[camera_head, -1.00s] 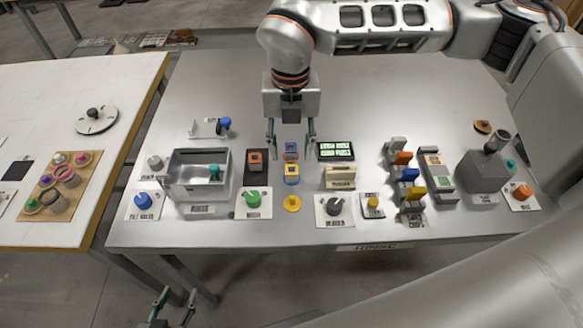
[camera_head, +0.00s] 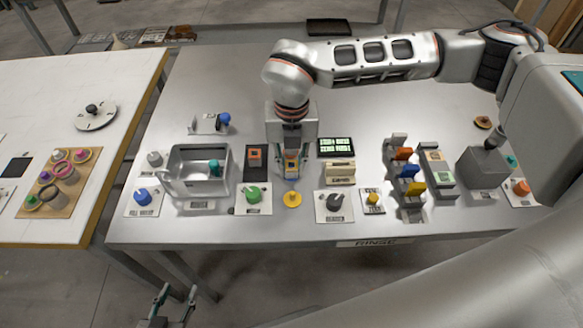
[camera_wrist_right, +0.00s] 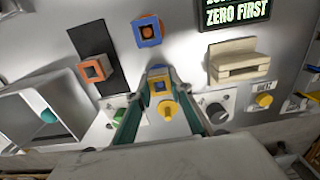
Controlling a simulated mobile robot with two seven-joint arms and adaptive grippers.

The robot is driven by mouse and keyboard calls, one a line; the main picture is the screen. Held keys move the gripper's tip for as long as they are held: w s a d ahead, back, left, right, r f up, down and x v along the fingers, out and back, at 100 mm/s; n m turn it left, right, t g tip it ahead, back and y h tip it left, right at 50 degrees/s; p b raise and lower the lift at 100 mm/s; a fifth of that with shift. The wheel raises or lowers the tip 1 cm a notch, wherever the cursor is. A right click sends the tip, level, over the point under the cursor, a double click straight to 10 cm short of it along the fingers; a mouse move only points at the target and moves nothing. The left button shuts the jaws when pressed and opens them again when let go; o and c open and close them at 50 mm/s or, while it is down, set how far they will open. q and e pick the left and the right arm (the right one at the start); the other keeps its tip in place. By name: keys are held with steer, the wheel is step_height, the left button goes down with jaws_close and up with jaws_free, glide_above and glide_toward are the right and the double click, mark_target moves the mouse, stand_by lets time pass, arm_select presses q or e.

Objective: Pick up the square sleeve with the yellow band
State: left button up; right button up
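The square sleeve with the yellow band (camera_wrist_right: 158,84) is between my right gripper's fingertips in the right wrist view; its body above the band is blue. In the head view the sleeve (camera_head: 291,169) is partly hidden by the fingers. My right gripper (camera_head: 292,172) points down over the table, its fingers drawn in against the sleeve's two sides. The fingers (camera_wrist_right: 160,80) look in contact with it in the wrist view. I cannot tell whether the sleeve is off the table. My left gripper (camera_head: 176,299) is open and empty, low in front of the table.
A blue sleeve with an orange centre (camera_wrist_right: 148,30) stands just behind. An orange sleeve (camera_head: 254,154) is on a black pad to the left. A yellow knob (camera_head: 292,199) is close in front. A green knob (camera_head: 253,195) and a grey knob (camera_head: 335,202) flank it.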

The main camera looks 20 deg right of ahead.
steer(key=shift+r, duration=0.15)
steer(key=shift+r, duration=0.6)
step_height(320, 180, up, 18)
steer(key=p, duration=0.1)
steer(key=s+a+f+n+p, duration=0.2)
steer(key=s+f+n+p, duration=0.2)
steer(key=f, duration=0.5)
steer(key=s+p, duration=0.2)
steer(key=shift+s+f+p, duration=0.3)
steer(key=shift+s+f, duration=0.05)
steer(key=shift+f, duration=0.05)
step_height(320, 180, down, 4)
steer(key=b, duration=0.4)
steer(key=shift+f, duration=0.25)
steer(key=shift+f+b, duration=0.55)
steer(key=shift+f, duration=0.1)
